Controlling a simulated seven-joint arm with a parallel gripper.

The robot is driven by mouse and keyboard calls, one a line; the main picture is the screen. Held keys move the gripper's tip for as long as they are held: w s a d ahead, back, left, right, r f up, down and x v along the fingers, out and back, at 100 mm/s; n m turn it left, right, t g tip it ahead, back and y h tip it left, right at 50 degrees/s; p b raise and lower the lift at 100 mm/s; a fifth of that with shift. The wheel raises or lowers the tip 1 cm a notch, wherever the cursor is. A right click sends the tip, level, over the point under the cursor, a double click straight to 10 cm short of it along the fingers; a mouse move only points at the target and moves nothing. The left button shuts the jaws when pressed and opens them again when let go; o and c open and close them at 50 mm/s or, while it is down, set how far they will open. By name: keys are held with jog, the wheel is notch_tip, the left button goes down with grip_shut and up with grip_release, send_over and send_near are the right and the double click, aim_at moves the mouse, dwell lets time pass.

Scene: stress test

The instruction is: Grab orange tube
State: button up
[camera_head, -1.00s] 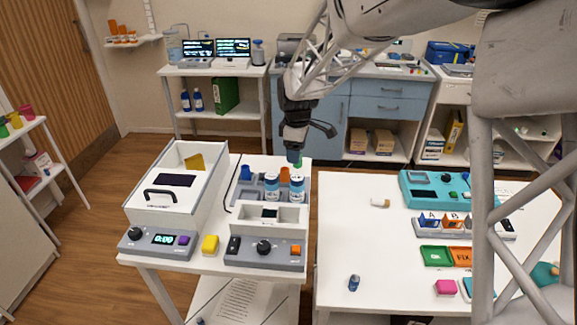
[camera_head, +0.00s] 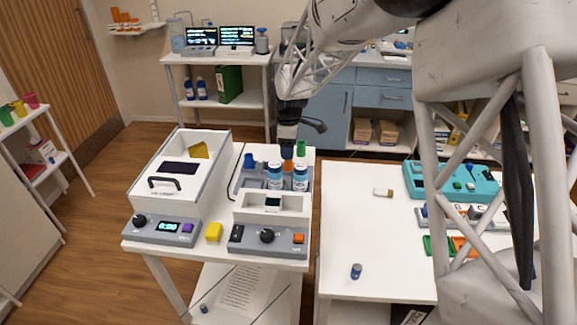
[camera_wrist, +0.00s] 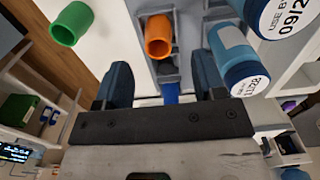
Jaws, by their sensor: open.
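The orange tube (camera_head: 287,165) stands in the grey rack (camera_head: 238,182) on the left table, partly hidden by my gripper (camera_head: 287,150) and the bottles in front. In the wrist view the orange tube (camera_wrist: 158,36) shows its open round end in a rack slot, ahead of my gripper (camera_wrist: 162,78) and roughly in line with its gap. The dark fingers are apart and do not touch the orange tube. A blue tube (camera_wrist: 170,93) shows between the fingers, farther off.
Two blue-and-white labelled bottles (camera_head: 300,178) stand close to the orange tube; one (camera_wrist: 238,58) is near a finger in the wrist view. A white box device (camera_head: 178,190) is left of the rack, a grey control unit (camera_head: 268,238) in front. The right table (camera_head: 350,225) has free room.

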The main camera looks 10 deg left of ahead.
aim_at(288, 161)
jog(key=shift+f, duration=0.45)
jog(key=shift+w+f, duration=0.1)
jog(key=shift+f, duration=2.5)
jog(key=shift+c, duration=0.2)
jog(key=c, duration=1)
